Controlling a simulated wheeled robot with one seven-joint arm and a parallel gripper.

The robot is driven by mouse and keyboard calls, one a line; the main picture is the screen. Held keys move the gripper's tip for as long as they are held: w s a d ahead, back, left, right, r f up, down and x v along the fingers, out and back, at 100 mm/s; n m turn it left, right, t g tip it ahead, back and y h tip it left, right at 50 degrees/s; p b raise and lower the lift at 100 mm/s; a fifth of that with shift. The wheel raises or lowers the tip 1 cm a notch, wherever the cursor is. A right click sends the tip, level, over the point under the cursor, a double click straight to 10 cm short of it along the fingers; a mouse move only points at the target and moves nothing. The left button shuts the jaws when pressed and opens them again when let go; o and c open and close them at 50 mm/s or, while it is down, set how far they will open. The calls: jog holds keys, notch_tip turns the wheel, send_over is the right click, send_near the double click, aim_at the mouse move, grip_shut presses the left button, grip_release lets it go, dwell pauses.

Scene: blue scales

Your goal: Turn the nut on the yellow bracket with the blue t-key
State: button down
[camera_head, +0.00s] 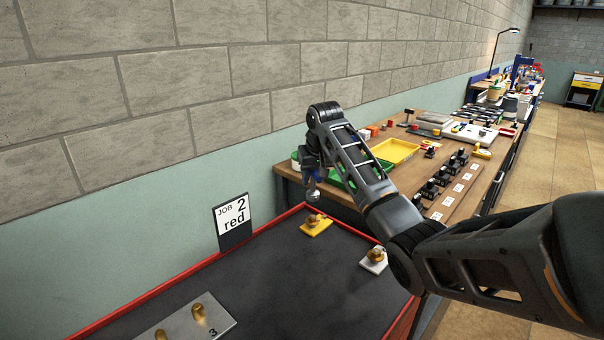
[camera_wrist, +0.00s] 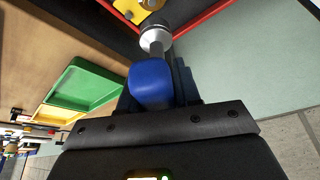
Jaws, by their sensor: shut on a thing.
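My gripper (camera_head: 311,170) hangs above the far end of the dark, red-edged bench top. It is shut on the blue handle of the t-key (camera_wrist: 152,84); the dark fingers show behind the handle in the wrist view. The key's shaft ends in a silver socket, which also shows below my gripper in the head view (camera_head: 313,195). The yellow bracket (camera_head: 318,230) lies on the dark top with a brass nut (camera_head: 314,219) on it. The socket appears above the nut and apart from it. In the wrist view, the yellow bracket (camera_wrist: 129,7) is cut off by the top edge.
A white bracket (camera_head: 373,267) with a brass nut lies to the right. A grey plate (camera_head: 180,329) marked 3 is at the front left. A sign (camera_head: 234,222) reads "JOB 2 red". A wooden bench holds a yellow tray (camera_head: 398,149) and a green tray (camera_wrist: 82,85).

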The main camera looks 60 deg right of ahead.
aim_at(314, 192)
jog(key=shift+f, duration=1.25)
jog(key=shift+f+b, duration=1.05)
jog(key=shift+f, duration=0.4)
jog(key=shift+s+p, duration=0.1)
jog(key=shift+p, duration=0.7)
jog(key=shift+f+b, duration=0.5)
jog(key=shift+f, duration=0.6)
jog(key=shift+r+p, duration=0.1)
jog(key=shift+p, duration=0.3)
jog(key=shift+m+h+p, duration=0.3)
jog(key=shift+m, duration=0.6)
